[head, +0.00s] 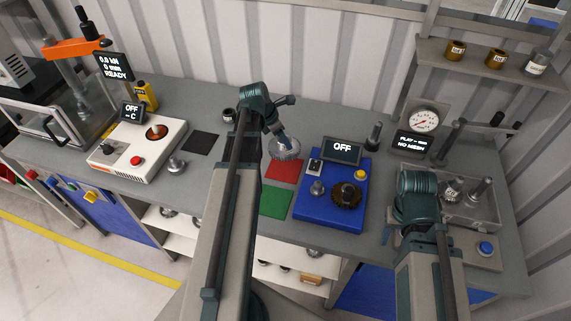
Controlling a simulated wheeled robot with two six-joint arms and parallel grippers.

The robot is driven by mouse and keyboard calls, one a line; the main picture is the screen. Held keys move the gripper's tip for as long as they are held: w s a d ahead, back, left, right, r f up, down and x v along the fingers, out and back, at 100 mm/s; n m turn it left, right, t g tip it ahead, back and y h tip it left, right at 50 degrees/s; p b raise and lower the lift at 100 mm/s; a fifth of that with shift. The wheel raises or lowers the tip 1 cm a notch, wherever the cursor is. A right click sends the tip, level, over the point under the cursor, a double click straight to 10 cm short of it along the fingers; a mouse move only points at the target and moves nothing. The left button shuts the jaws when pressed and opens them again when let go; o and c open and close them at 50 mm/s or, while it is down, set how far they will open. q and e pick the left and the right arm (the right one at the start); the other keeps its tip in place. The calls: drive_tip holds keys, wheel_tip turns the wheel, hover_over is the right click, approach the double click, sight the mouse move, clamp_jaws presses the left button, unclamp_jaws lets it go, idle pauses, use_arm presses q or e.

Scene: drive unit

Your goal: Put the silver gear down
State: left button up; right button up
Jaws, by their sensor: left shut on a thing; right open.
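The silver gear (286,150) is a toothed metal disc. My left gripper (284,139) is shut on it and holds it by its upper side, over the far part of the red mat (281,170). Whether the gear touches the bench cannot be told. The green mat (275,202) lies in front of the red one and is bare. My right gripper (392,236) is open at the right, near the front edge of the bench; its fingers are mostly hidden by its own arm.
A blue unit (329,211) with an OFF display and a dark gear (346,194) stands right of the mats. A black mat (202,142) and a white heater (138,149) are at left. A grey tray (481,214) with metal parts is at right.

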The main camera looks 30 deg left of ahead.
use_arm(q)
wheel_tip(320, 180, down, 10)
drive_tip(key=b, duration=1)
drive_tip(key=shift+w+f, duration=0.1)
use_arm(e)
wheel_tip(320, 180, down, 10)
drive_tip(key=shift+f, duration=0.1)
use_arm(q)
drive_tip(key=shift+f, duration=0.2)
use_arm(e)
drive_tip(key=shift+f, duration=0.2)
use_arm(q)
drive_tip(key=o, duration=1.3)
drive_tip(key=shift+r, duration=0.1)
drive_tip(key=shift+c, duration=0.2)
drive_tip(key=shift+r, duration=0.15)
use_arm(e)
drive_tip(key=shift+r, duration=0.2)
